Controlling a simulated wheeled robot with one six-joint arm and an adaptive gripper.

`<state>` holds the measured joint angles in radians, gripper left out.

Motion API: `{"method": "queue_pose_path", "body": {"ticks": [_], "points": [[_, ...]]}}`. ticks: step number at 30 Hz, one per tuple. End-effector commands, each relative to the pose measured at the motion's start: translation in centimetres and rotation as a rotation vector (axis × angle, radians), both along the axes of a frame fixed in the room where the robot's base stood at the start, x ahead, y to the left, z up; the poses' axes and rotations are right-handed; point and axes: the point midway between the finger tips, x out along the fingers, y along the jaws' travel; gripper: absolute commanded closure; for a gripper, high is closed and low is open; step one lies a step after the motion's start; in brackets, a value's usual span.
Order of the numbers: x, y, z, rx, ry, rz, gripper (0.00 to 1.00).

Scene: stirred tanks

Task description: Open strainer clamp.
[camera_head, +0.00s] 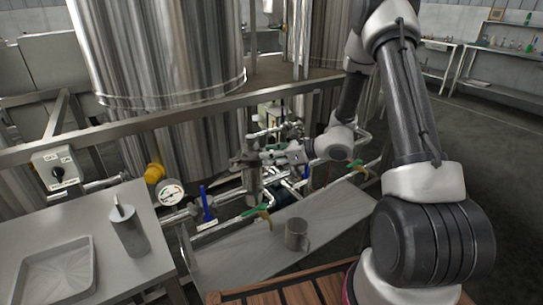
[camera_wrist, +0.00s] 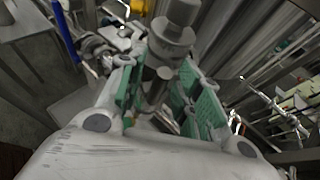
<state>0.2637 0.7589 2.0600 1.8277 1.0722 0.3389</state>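The strainer (camera_head: 253,182) is an upright metal cylinder in the pipework at the centre of the head view. Its rounded metal top (camera_wrist: 173,28) shows in the wrist view. A short metal knob or bolt end (camera_wrist: 162,76), perhaps part of the clamp, lies between my fingers. My gripper (camera_head: 264,157) is at the upper part of the strainer, reaching in from the right. In the wrist view my gripper (camera_wrist: 160,92) has its green-padded fingers apart, one on each side of the knob, with gaps visible. The clamp's state is hard to make out behind my fingers.
A blue valve handle (camera_head: 206,206) and a pressure gauge (camera_head: 171,193) are left of the strainer. A green valve handle (camera_head: 254,212) is just below it. A metal mug (camera_head: 296,235) stands on the lower shelf (camera_head: 235,268). A large tank (camera_head: 165,55) rises behind.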

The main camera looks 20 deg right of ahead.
Motion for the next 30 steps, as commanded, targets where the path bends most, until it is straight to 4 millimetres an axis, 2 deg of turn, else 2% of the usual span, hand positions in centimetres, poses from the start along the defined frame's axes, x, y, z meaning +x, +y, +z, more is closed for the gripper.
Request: {"method": "queue_pose_path", "body": {"ticks": [5, 9, 11, 30], "points": [[0.00, -0.01, 0.00, 0.000, 0.000, 0.000, 0.65], [0.00, -0.02, 0.02, 0.000, 0.000, 0.000, 0.91], [-0.01, -0.02, 0.02, 0.000, 0.000, 0.000, 1.00], [0.14, -0.59, 0.06, 0.000, -0.002, 0.069, 1.00]]}}
